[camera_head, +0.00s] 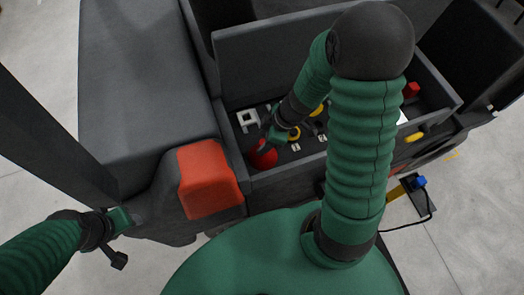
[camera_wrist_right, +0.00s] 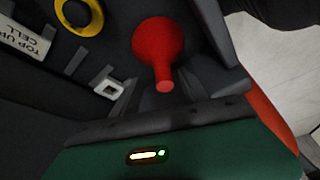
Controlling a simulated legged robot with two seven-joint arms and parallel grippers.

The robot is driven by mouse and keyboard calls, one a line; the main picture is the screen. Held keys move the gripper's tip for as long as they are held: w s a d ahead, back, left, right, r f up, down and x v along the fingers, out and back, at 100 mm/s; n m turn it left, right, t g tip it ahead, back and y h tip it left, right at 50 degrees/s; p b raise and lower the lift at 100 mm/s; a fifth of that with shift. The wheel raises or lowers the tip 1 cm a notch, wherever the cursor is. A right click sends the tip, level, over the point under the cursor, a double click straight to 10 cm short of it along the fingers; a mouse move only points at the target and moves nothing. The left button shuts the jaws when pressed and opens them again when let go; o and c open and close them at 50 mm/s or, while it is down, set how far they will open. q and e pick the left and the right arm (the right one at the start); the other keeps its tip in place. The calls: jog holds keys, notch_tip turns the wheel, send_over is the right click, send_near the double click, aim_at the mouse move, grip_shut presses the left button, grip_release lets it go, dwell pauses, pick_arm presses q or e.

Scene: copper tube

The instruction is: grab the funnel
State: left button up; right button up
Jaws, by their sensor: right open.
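The red funnel (camera_head: 264,156) lies in the left front corner of the grey tray on the vehicle. In the right wrist view the funnel (camera_wrist_right: 160,45) shows its round wide part at the top and its narrow spout pointing down toward the gripper body. My right gripper (camera_head: 272,137) is open, close above the funnel, and partly covers it in the head view. I cannot tell whether it touches the funnel. My left gripper (camera_head: 119,240) is at the lower left, outside the tray and away from the funnel; its jaw state is unclear.
A white bracket-like part (camera_head: 247,118) and a yellow ring (camera_head: 294,133) lie near the funnel. The tray's raised walls (camera_head: 270,180) surround them. A red object (camera_head: 411,90) is at the tray's right. My right arm hides much of the tray's middle.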

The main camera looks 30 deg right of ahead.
jog(key=x, duration=0.3)
jog(key=shift+s+a+f, duration=0.1)
jog(key=shift+s+a, duration=0.1)
jog(key=shift+a, duration=0.1)
jog(key=shift+w+d, duration=0.1)
jog(key=c, duration=0.6)
grip_shut()
dwell(0.4)
